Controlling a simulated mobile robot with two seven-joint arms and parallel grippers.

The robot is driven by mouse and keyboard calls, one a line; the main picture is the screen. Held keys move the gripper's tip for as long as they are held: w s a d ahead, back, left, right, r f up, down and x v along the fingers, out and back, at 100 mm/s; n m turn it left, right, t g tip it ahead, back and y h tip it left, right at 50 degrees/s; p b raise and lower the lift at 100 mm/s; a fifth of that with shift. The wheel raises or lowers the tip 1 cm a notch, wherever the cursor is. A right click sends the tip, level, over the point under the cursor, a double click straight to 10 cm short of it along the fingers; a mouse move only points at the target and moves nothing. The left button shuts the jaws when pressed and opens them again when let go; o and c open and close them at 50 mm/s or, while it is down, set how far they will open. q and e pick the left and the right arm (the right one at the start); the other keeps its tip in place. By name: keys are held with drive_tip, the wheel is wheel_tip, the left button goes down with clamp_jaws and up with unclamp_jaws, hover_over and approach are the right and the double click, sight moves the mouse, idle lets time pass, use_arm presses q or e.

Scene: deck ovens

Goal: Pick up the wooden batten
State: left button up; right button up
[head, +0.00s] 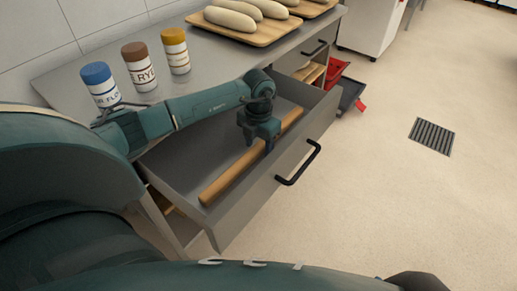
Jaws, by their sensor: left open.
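The wooden batten (232,176) is a long, light brown bar lying in an open grey drawer (228,222). It runs lengthwise along the drawer, near the front panel. My left gripper (266,148) reaches into the drawer from above and points down at the batten, over its upper middle part. The gripper is open, and its fingers hide a short piece of the batten. I cannot tell whether the fingers touch it. My right gripper is not in view.
The drawer's black handle (298,163) faces the open floor. On the counter (207,71) stand blue-, brown- and yellow-lidded jars (101,86) (139,66) (175,50), and a wooden board (262,36) with pale dough loaves. A red item (337,72) lies beyond the drawer. The floor at right is clear around a drain grate (431,137).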

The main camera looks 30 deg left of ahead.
use_arm(q)
clamp_jaws()
idle(0.4)
